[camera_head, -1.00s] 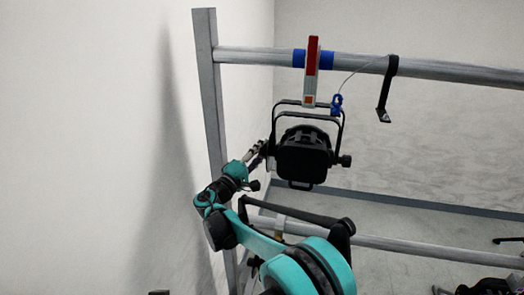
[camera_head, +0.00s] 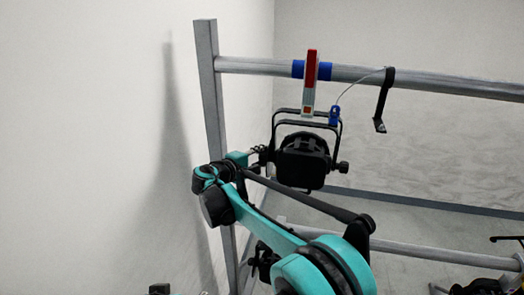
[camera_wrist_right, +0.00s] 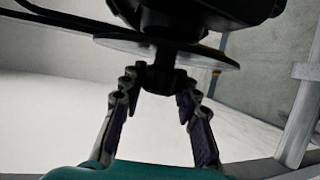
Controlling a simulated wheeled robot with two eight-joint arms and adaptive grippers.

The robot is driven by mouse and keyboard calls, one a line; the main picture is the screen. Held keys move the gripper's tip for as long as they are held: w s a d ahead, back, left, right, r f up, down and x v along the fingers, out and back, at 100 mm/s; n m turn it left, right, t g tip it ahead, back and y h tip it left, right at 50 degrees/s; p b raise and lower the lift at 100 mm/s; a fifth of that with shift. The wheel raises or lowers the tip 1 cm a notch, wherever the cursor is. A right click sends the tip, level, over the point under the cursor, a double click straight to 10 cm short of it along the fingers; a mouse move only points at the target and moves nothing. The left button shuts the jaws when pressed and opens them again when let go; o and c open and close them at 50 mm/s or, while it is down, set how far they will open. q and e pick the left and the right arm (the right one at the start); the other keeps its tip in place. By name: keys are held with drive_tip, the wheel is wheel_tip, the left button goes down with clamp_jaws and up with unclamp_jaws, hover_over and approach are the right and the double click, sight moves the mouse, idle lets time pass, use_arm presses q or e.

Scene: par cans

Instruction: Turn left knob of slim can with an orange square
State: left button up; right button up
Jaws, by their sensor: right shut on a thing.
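The slim black can (camera_head: 303,160) hangs in its yoke from the upper pipe, in the head view. A right-hand knob (camera_head: 343,168) sticks out from the can's side. In the right wrist view my right gripper (camera_wrist_right: 158,82) is shut on the black left knob (camera_wrist_right: 161,74), one finger on each side, just below the yoke plate. My left gripper is not seen.
The upper pipe (camera_head: 440,84) runs right from a grey upright post (camera_head: 208,90). A lower rail (camera_head: 430,251) crosses below. A white wall stands close at left. Dark equipment shows at bottom right.

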drive_tip(key=g+y+p, duration=0.1)
drive_tip(key=n+g+p, duration=0.1)
drive_tip(key=g+p, duration=0.1)
drive_tip(key=g+y+p, duration=0.1)
drive_tip(key=shift+r+n+g+y+p, duration=0.25)
drive_tip(key=shift+n+g+y+p, duration=0.05)
drive_tip(key=shift+p, duration=0.1)
drive_tip(key=g+y+p, duration=0.1)
drive_tip(key=g+p, duration=0.2)
drive_tip(key=shift+f+n, duration=0.1)
drive_tip(key=shift+n, duration=0.3)
drive_tip(key=shift+f+g+y+p, duration=0.15)
drive_tip(key=shift+g+y+p, duration=0.45)
drive_tip(key=shift+p, duration=0.4)
drive_tip(key=o, duration=1.2)
